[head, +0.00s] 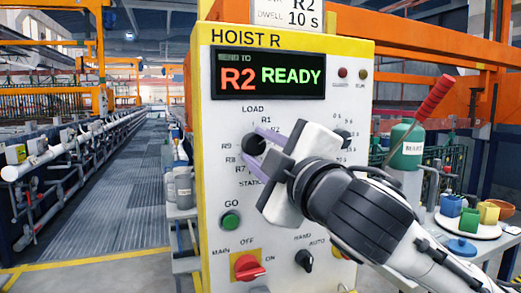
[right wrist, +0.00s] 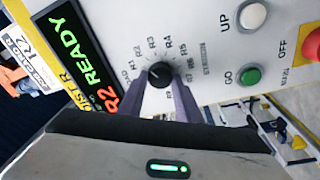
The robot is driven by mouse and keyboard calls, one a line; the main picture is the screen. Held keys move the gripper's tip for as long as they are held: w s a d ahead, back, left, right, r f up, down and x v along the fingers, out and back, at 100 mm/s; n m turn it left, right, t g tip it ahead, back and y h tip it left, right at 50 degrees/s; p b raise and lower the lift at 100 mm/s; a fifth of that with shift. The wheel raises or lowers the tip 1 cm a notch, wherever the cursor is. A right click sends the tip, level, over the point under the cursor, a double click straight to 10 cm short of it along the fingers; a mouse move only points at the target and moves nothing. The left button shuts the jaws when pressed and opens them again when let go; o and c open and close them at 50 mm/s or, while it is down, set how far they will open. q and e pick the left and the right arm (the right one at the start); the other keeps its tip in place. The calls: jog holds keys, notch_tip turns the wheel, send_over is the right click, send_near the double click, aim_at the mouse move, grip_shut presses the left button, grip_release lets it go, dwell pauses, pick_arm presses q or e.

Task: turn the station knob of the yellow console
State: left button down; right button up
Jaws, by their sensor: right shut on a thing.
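The yellow-edged console (head: 210,185) stands in the middle of the head view, labelled HOIST R. Its display (head: 268,76) reads R2 READY. The black round station knob (head: 253,145) sits below it, with R labels around it; it also shows in the right wrist view (right wrist: 160,74). My right gripper (head: 256,148) comes in from the right. Its two purple-grey fingers are on either side of the knob and shut on it. The gripper body hides some labels on the right side of the dial. My left gripper is not in view.
Below the knob are a green GO button (head: 231,221), a red MAIN switch (head: 248,266) and a black HAND/AUTO selector (head: 304,260). An open aisle (head: 115,195) runs at left.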

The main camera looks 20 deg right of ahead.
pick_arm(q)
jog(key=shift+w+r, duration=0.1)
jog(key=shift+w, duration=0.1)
pick_arm(e)
jog(key=o, duration=1)
jog(key=shift+o, duration=0.2)
jog(key=shift+s, duration=0.1)
pick_arm(q)
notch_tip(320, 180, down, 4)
jog(key=b, duration=0.6)
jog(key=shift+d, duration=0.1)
pick_arm(e)
jog(key=s+f, duration=0.1)
jog(key=s, duration=0.9)
jog(key=shift+d, duration=0.45)
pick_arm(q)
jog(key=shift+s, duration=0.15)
